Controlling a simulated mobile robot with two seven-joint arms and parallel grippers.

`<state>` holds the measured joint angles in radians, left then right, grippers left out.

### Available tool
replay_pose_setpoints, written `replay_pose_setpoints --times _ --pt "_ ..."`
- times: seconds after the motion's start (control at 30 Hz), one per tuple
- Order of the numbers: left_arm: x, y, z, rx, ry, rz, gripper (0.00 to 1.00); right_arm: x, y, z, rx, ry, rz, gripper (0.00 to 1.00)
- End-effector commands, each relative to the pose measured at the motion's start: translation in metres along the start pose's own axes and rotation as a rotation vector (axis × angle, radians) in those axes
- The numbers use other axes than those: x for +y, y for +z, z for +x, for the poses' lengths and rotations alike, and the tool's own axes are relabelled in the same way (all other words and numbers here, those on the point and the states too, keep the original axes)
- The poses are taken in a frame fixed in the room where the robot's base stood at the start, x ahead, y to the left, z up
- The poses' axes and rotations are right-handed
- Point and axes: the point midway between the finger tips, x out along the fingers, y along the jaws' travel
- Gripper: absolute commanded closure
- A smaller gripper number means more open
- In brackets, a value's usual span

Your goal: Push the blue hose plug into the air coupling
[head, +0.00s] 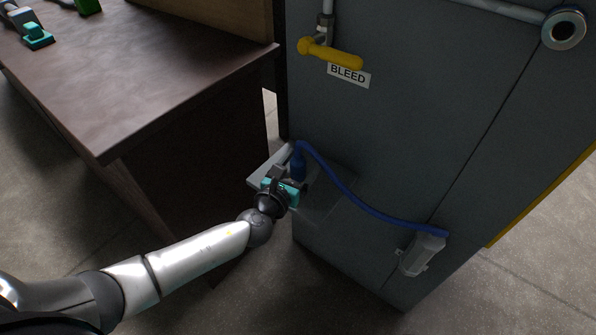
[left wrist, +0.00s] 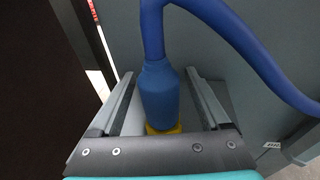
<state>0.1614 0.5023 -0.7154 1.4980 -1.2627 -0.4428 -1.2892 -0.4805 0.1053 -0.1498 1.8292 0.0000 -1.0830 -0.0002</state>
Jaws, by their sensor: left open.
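My left gripper (head: 288,175) is open around the plug, with a visible gap at each side. A round metal fitting with a dark middle (head: 564,28), likely the air coupling, is at the upper right of the cabinet. My right gripper is not in view.
The blue hose (head: 350,198) loops from the plug to a pale grey bracket (head: 422,254) low on the cabinet (head: 420,110). A yellow lever (head: 332,54) sits above a BLEED label (head: 348,75). A dark table (head: 150,70) stands at the left.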

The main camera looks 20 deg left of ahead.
Motion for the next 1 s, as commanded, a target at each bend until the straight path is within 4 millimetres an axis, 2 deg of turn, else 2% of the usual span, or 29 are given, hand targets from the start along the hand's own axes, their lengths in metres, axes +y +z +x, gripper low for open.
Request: replay_pose_setpoints --times 0.1,0.37,1.0 --pt "-0.0005 -0.0007 0.0065 0.001 -0.001 0.0 0.21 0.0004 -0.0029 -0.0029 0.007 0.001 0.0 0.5" --pt "-0.0005 0.0 0.0072 0.001 -0.001 0.0 0.22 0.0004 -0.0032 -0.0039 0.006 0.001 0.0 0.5" --pt "-0.0001 -0.0002 0.0069 0.001 -0.001 0.0 0.94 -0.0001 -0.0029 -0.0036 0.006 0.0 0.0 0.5"
